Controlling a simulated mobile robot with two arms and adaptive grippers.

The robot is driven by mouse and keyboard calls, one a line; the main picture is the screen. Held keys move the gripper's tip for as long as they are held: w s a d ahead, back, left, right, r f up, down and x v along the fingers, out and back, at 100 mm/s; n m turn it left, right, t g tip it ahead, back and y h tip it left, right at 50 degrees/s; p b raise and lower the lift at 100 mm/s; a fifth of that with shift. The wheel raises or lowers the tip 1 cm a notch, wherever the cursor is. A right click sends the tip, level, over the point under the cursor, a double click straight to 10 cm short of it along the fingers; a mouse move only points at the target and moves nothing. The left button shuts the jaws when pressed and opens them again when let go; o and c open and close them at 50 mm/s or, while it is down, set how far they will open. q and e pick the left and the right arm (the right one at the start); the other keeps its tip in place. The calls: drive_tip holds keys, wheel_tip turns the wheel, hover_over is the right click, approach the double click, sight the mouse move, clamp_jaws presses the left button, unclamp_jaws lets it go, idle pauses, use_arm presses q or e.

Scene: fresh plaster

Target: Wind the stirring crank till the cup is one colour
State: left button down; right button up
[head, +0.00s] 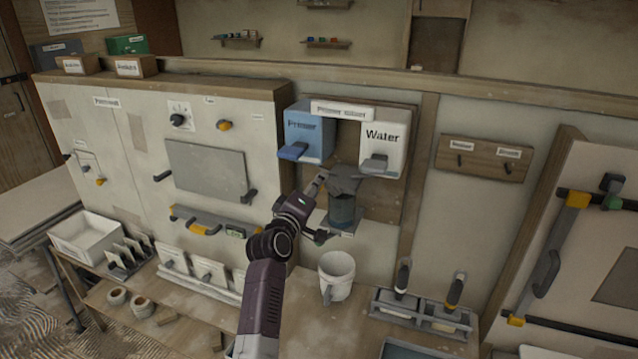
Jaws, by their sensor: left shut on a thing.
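A primer mixer (342,111) on the wall has a blue Primer box (306,133) and a white Water box (386,137). The contact is partly hidden. The colour inside the cup cannot be seen. My right gripper is not in view.
A white mug (337,276) stands on the bench below the mixer. Trowels in a holder (419,317) stand to its right. A white bin (87,238) and several small panels are at the left. A wooden rail (484,159) is on the right wall.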

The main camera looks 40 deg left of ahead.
use_arm(q)
drive_tip(key=shift+f, duration=0.25)
drive_tip(key=c, duration=2.2)
unclamp_jaws()
drive_tip(key=o, duration=0.5)
drive_tip(key=shift+r, duration=0.1)
drive_tip(key=shift+c, duration=0.2)
drive_tip(key=shift+s, duration=0.15)
drive_tip(key=v, duration=1.1)
drive_tip(key=shift+s, duration=0.35)
